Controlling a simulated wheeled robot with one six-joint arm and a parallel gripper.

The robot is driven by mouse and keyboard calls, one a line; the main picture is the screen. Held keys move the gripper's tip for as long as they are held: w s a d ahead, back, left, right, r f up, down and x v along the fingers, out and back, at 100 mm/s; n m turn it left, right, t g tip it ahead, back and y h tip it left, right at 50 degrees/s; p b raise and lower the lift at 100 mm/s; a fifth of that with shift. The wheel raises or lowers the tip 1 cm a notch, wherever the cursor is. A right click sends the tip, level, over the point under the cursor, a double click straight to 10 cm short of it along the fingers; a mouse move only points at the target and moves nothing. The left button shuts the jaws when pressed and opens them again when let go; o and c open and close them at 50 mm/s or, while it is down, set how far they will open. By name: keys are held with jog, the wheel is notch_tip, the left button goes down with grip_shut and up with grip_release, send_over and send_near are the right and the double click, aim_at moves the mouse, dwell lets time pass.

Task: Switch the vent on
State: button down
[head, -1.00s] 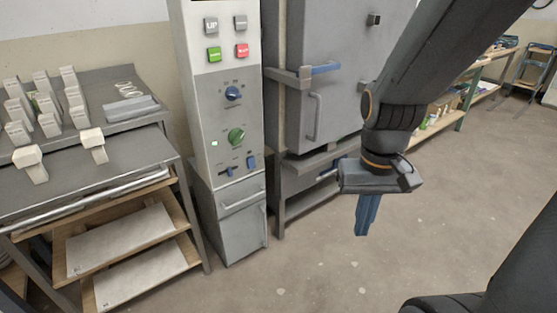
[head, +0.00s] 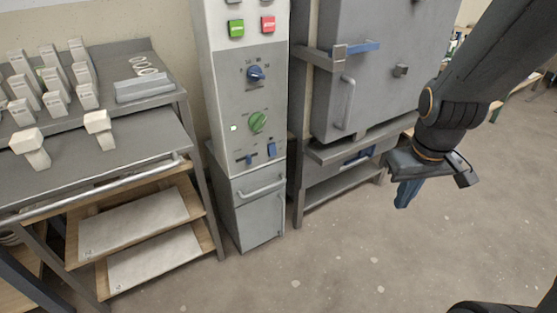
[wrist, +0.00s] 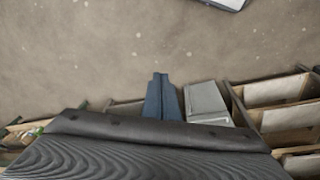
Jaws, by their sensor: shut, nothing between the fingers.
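The grey and white control cabinet (head: 219,105) stands in the middle of the head view. It carries a blue knob (head: 257,74), a green knob (head: 258,122), and low down a blue slider (head: 249,159) and a blue switch (head: 271,149). A green button (head: 236,28) and a red button (head: 268,24) show at the top. No label naming the vent can be read. My gripper (head: 404,195) is right of the cabinet, apart from it, pointing down over the floor. Its blue fingers (wrist: 162,98) are shut and empty.
A grey kiln (head: 375,75) with a handled door stands right of the cabinet on a stand. At left is a table (head: 85,165) with pale test pieces and shelves with white slabs (head: 150,252). The floor (head: 345,265) in front is clear.

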aim_at(273, 155)
jog(key=w+a+f+n+t+y+b, duration=0.1)
jog(key=w+a+f+n+t+b, duration=0.1)
jog(key=w+f+n, duration=0.3)
jog(key=w+a+f+n+t+b, duration=0.1)
jog(key=w+a+f+n+t, duration=0.1)
jog(key=w, duration=0.6)
jog(key=w+a+f+n+t+y+b, duration=0.1)
jog(key=w+a+f+n+t+b, duration=0.1)
jog(key=w+f+n, duration=0.3)
jog(key=w+a+f+n+t+y+b, duration=0.1)
jog(key=w+a+n+t+y+b, duration=0.1)
jog(key=a, duration=0.6)
jog(key=w+a+f+n+t+y+b, duration=0.2)
jog(key=w+a+n+y, duration=0.3)
jog(key=a+n, duration=0.3)
jog(key=shift+w+n, duration=0.6)
jog(key=shift+w, duration=0.1)
jog(key=shift+f, duration=0.1)
jog(key=b+x, duration=0.1)
jog(key=x, duration=1.3)
jog(key=shift+w+d+r+b, duration=0.1)
jog(key=shift+d+r+b, duration=0.1)
jog(key=shift+b, duration=0.1)
